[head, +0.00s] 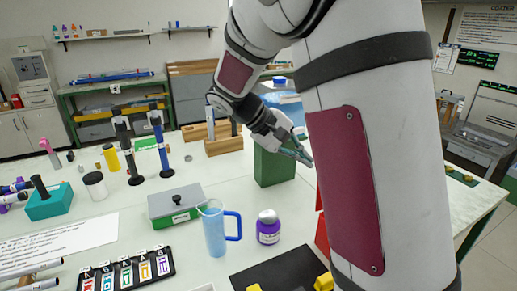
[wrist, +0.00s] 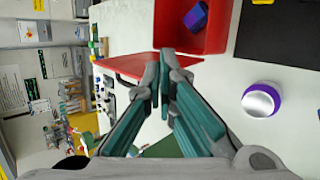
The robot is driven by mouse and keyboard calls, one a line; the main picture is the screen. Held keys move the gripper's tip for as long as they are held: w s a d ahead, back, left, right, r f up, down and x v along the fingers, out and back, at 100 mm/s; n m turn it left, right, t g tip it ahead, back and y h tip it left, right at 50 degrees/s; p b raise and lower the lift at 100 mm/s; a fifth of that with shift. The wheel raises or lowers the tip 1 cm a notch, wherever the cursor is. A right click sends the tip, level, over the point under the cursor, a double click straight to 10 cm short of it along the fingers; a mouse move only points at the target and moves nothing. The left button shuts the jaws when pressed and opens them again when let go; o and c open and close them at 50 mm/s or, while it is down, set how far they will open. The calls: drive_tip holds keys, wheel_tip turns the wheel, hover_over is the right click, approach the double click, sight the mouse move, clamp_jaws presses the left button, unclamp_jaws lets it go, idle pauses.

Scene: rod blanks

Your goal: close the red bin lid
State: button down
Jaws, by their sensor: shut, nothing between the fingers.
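The red bin (wrist: 218,42) is at the top of the wrist view, open, with a blue-purple item (wrist: 196,16) inside. Its red lid (wrist: 130,66) stands open on the left side of the bin. In the head view only a sliver of the red bin (head: 321,236) shows; my arm hides the rest. My gripper (wrist: 164,54) is shut and empty, its fingertips at the lid near the bin's edge; I cannot tell whether they touch it. In the head view my gripper (head: 308,160) is above the table, beside the green bin.
A green bin (head: 273,168) stands behind the red one. A purple jar (head: 268,230), a blue jug (head: 214,232) and a grey box (head: 176,207) stand to the left. A black mat (head: 285,270) lies in front. Tall dark rods stand further left.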

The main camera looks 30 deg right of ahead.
drive_tip(key=w+d+f+g+h+b, duration=0.1)
drive_tip(key=w+d+f+h, duration=0.15)
drive_tip(key=w, duration=0.25)
drive_tip(key=w+d+f+n+h+b, duration=0.1)
drive_tip(key=w+d+f+h, duration=0.1)
drive_tip(key=w+f+h, duration=0.25)
drive_tip(key=w+d+f+g+h+b, duration=0.1)
drive_tip(key=w+d+f+h, duration=0.15)
drive_tip(key=w, duration=0.35)
drive_tip(key=s+d+r+p, duration=0.1)
drive_tip(key=s+d+p, duration=0.2)
drive_tip(key=s+d, duration=0.3)
drive_tip(key=shift+x, duration=1.15)
